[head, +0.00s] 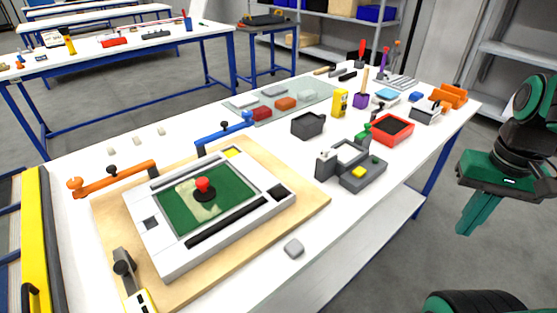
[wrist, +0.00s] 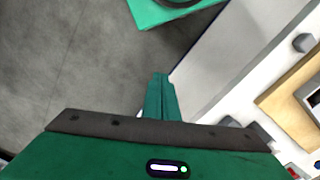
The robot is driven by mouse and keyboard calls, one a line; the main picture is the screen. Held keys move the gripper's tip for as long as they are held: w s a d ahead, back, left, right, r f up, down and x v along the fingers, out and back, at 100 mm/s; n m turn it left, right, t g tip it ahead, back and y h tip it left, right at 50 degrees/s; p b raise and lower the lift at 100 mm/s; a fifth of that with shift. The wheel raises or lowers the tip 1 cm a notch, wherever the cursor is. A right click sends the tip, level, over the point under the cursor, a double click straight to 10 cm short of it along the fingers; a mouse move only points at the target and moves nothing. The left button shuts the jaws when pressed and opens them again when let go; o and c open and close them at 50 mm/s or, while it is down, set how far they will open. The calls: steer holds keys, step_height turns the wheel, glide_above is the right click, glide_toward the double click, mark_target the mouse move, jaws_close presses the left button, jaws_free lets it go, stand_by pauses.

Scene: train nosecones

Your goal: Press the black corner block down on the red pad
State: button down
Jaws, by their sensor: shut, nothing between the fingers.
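A black corner block (head: 277,193) sits at the right corner of the white frame around a green panel with a red knob. I cannot tell for certain which of these two is the red pad. My gripper (head: 465,229) hangs off the table's right side, over the floor, well apart from them all. Its green fingers are together and empty, also in the wrist view (wrist: 160,80).
A wooden board (head: 300,215) carries the frame, with orange, blue and black toggle clamps around it. A dark grey box (head: 308,125) and a grey fixture (head: 350,170) stand between the frame and the red tray. A small grey block (head: 294,248) lies near the front edge.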

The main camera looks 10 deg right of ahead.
steer(key=w+a+r+n, duration=0.2)
steer(key=w+a+n, duration=0.2)
steer(key=w+a, duration=0.5)
steer(key=n, duration=0.8)
glide_above(279, 191)
steer(key=shift+r, duration=0.15)
steer(key=shift+a+f, duration=0.1)
steer(key=shift+f, duration=0.25)
step_height(279, 191, down, 5)
steer(key=shift+r, duration=0.1)
steer(key=shift+f, duration=0.2)
steer(key=shift+r, duration=2.55)
